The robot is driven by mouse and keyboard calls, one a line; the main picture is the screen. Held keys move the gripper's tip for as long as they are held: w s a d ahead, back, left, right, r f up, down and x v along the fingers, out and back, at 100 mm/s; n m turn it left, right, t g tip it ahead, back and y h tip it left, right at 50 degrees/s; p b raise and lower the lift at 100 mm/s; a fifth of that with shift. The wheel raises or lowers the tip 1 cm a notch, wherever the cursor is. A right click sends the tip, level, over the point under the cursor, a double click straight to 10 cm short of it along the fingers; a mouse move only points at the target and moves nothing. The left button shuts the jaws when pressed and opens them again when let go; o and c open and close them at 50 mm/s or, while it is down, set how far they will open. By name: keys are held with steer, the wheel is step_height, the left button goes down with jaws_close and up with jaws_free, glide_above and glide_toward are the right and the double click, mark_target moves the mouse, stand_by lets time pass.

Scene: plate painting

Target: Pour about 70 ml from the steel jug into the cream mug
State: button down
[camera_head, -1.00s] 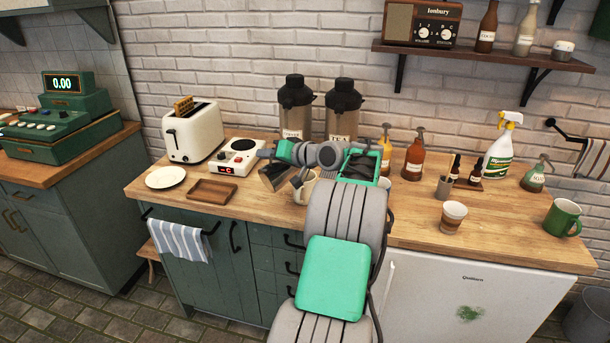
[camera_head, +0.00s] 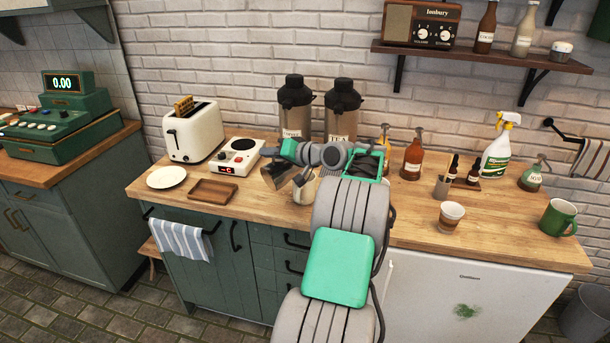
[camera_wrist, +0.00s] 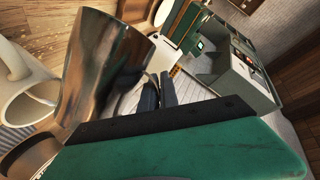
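The steel jug (camera_head: 275,178) is held tilted above the counter, left of my gripper (camera_head: 298,179). In the wrist view the jug (camera_wrist: 108,65) fills the left part, and my gripper's dark fingers (camera_wrist: 159,92) are close behind it. The fingers look closed at its handle side, though the grip itself is mostly hidden. The cream mug (camera_head: 303,190) stands on the counter beside and below the jug, partly hidden by my gripper. The wrist view shows the mug's open mouth (camera_wrist: 28,103) next to the jug. No stream of liquid is visible.
A hot plate (camera_head: 235,157), a wooden tray (camera_head: 213,191) and a white plate (camera_head: 166,177) are on the left. Two tall dispensers (camera_head: 342,110) stand behind. Bottles (camera_head: 412,158), a striped cup (camera_head: 451,215) and a green mug (camera_head: 561,217) are on the right.

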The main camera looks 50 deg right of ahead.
steer(key=shift+s+d+r+m+y+p, duration=0.1)
steer(key=shift+d+r+m+y+p, duration=0.35)
steer(key=shift+p, duration=1.05)
steer(key=shift+d+f+h+b, duration=0.1)
steer(key=shift+f+h+b, duration=0.1)
steer(key=shift+h+b, duration=0.15)
steer(key=w+a+f+n+g+h+b, duration=0.1)
steer(key=a+f+n+h+b, duration=0.1)
steer(key=b, duration=1.2)
steer(key=a+f+n, duration=0.1)
steer(key=a+n, duration=0.1)
steer(key=a, duration=0.1)
steer(key=shift+w+f+b, duration=0.15)
steer(key=shift+f+b, duration=0.05)
steer(key=shift+b, duration=0.1)
stand_by(0.3)
